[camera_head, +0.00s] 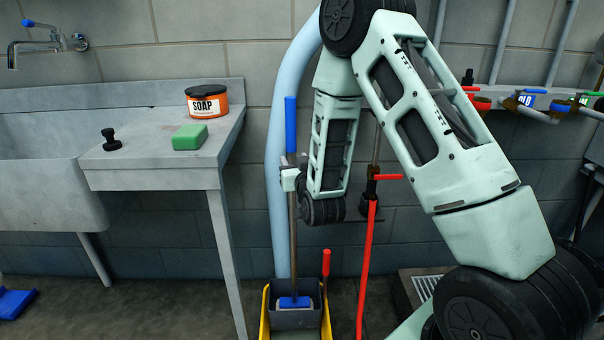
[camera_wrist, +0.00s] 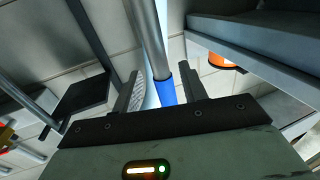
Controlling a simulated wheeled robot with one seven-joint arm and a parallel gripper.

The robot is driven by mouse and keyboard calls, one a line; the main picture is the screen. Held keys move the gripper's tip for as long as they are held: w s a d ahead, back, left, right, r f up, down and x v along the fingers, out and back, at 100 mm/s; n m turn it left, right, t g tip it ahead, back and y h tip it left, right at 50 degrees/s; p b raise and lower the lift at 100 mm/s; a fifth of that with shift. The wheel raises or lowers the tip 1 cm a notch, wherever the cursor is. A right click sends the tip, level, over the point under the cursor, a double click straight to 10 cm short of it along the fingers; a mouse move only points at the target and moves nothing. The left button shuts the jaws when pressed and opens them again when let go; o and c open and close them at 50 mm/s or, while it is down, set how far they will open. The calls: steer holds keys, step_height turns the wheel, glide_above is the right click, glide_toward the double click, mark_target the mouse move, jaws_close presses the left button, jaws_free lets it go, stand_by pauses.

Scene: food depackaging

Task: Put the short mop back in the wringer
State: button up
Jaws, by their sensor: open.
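The short mop (camera_head: 292,228) stands nearly upright, with a blue grip at the top and a thin metal pole. Its blue head sits at the opening of the grey wringer (camera_head: 296,319), apparently inside it; how deep is hard to tell. My gripper (camera_head: 291,179) is at the pole just below the blue grip. In the wrist view my gripper (camera_wrist: 164,78) is open, with the mop's pole (camera_wrist: 150,38) and blue grip (camera_wrist: 167,92) showing between the two fingers. Contact with either finger cannot be made out.
A yellow bucket (camera_head: 265,312) carries the wringer, with a red-ended lever (camera_head: 326,262) at its right. A red pole (camera_head: 367,262) stands close right. A metal counter (camera_head: 150,178) with a soap tin (camera_head: 207,102) and green sponge (camera_head: 190,137) is left. A pale pipe (camera_head: 277,160) rises behind.

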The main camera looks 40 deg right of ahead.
steer(key=p+v, duration=0.5)
steer(key=v, duration=0.3)
steer(key=shift+s, duration=0.15)
steer(key=shift+a, duration=0.15)
